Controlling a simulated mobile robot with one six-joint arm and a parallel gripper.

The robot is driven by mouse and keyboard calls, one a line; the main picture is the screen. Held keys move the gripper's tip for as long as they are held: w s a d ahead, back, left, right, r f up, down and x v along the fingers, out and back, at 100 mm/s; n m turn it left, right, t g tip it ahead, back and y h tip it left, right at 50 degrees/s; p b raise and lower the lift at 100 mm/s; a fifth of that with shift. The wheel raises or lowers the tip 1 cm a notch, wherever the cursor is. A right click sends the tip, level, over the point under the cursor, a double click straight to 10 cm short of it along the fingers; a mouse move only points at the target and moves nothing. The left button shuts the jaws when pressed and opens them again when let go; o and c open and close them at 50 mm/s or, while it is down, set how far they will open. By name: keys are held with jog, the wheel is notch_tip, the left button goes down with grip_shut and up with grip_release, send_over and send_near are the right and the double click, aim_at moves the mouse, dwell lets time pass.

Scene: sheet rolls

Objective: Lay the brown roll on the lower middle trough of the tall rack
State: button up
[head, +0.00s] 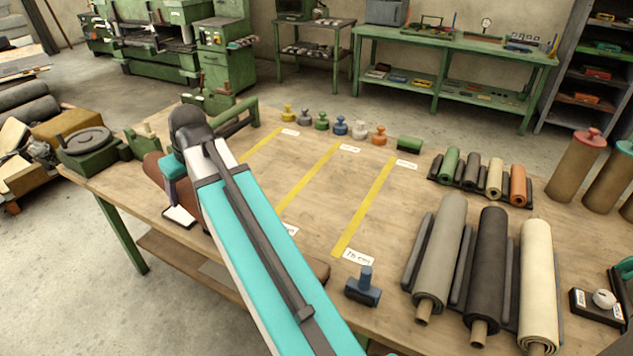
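A brown roll lies along the near edge of the workbench (380,200). Its left part (157,178) and right end (320,269) show on either side of my arm, which hides its middle. My gripper (180,214) points down from the teal wrist at the roll's left part. Its fingers are small and partly hidden, so I cannot tell whether they are open or touch the roll. A tall dark shelf unit (590,75) stands at the back right, cut by the frame edge. I cannot tell whether it is the rack, and no troughs show clearly in it.
Grey (443,250), black (487,265) and cream (537,280) rolls lie in a cradle at the right. Small rolls (495,178) lie behind them. A blue block with a knob (364,288) sits near the front edge. Several knobbed weights (340,125) line the back. The taped middle is clear.

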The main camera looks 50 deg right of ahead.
jog(key=d, duration=1.2)
jog(key=n+y, duration=0.1)
jog(key=n, duration=0.2)
send_over(338, 193)
jog(key=shift+w+f+p, duration=0.1)
jog(key=shift+f+p, duration=0.25)
jog(key=shift+f, duration=1.9)
jog(key=shift+f, duration=0.15)
notch_tip(338, 193, down, 6)
jog(key=p, duration=0.1)
jog(key=shift+f+p, duration=0.65)
jog(key=shift+f, duration=1.2)
